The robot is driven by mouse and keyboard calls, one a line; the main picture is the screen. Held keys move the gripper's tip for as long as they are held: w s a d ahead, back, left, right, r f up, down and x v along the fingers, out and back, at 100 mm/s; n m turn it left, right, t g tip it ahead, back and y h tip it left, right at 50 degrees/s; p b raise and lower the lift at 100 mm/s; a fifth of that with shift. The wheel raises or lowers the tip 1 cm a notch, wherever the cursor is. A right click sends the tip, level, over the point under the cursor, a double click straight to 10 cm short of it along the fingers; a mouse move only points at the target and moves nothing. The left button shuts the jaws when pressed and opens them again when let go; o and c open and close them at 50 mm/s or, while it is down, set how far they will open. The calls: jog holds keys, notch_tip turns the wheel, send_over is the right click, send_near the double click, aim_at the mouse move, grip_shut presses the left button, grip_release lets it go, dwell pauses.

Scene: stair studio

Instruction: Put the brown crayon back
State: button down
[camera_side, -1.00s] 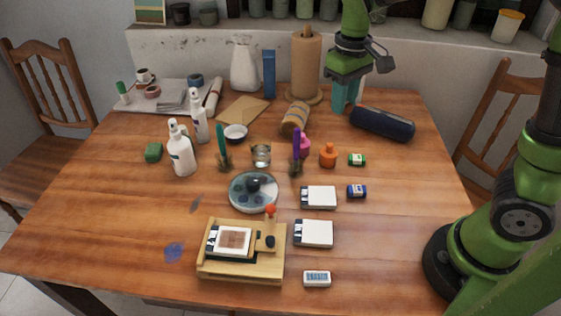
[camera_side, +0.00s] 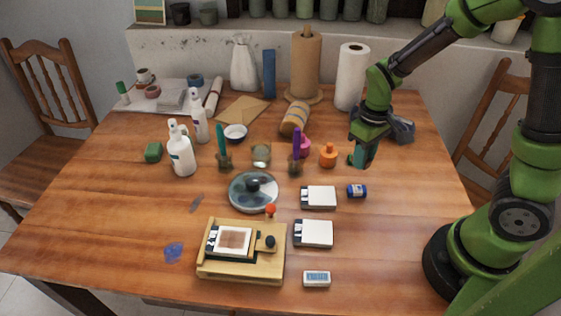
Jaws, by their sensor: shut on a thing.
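My gripper (camera_side: 361,160) is low over the right-middle of the table, with its teal fingers pointing down. It is shut on the small green-labelled cylinder (camera_side: 351,159), which the fingers mostly hide. I cannot tell whether the cylinder still touches the table. I cannot make out a brown crayon or a box for crayons. A similar small blue-labelled cylinder (camera_side: 357,191) lies just in front of my gripper.
An orange bottle (camera_side: 328,156) stands close left of my gripper. White boxes (camera_side: 319,197) and a wooden stand (camera_side: 240,268) are nearer the front. The front right tabletop (camera_side: 410,220) is clear.

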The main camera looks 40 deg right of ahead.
aim_at(358, 179)
jog(key=shift+f, duration=2.4)
jog(key=shift+f, duration=0.1)
jog(key=c, duration=0.9)
grip_release()
notch_tip(358, 179, up, 12)
jog(key=s+a+r+m+t+y, duration=0.2)
jog(key=s+a+r+m+t, duration=0.2)
jog(key=r, duration=0.8)
jog(key=s+a+t, duration=0.2)
jog(key=s+t, duration=0.1)
